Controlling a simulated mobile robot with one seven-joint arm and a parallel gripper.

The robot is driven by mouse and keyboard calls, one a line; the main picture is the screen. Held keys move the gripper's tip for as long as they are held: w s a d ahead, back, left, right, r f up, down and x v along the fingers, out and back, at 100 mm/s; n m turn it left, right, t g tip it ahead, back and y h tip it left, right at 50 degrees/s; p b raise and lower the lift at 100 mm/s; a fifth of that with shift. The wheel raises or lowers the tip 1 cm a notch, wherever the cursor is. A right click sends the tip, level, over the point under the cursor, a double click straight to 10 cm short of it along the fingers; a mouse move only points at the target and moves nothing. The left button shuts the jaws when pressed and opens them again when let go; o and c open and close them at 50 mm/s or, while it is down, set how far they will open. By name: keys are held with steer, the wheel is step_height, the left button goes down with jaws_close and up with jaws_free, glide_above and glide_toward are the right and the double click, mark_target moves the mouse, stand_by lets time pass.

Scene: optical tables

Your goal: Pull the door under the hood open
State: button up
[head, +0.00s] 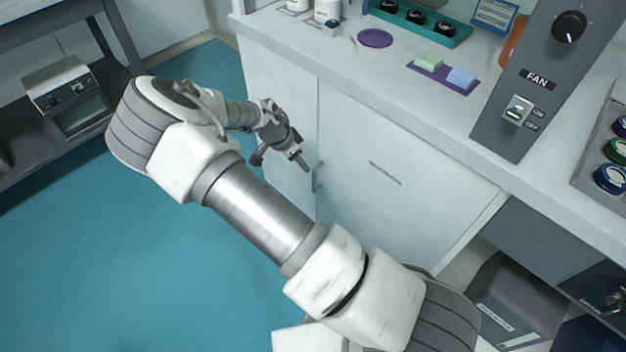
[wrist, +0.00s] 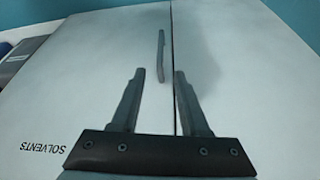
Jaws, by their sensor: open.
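The white door (head: 400,205) under the counter has a small grey vertical handle (head: 317,177) at its left edge. In the wrist view this door (wrist: 80,85) carries upside-down SOLVENTS lettering, and its handle (wrist: 161,55) stands by the seam. The door looks shut, level with the neighbouring panel (wrist: 235,75). My gripper (head: 281,163) is open and empty, in front of the cabinet and left of the handle in the head view. In the wrist view my gripper (wrist: 160,73) has its fingers apart, with the handle between and beyond their tips, apparently untouched.
The white countertop (head: 340,65) above holds a purple disc (head: 375,38), sponges on a purple tray (head: 440,78) and a teal rack (head: 420,25). A grey FAN switch panel (head: 530,90) stands at right. A shelf (head: 15,175) is at left. Teal floor (head: 130,270) before the cabinet is clear.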

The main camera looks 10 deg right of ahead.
steer(key=b, duration=0.4)
glide_above(314, 190)
steer(key=f, duration=1.1)
steer(key=shift+w+f, duration=0.1)
steer(key=shift+w, duration=0.2)
jaws_close()
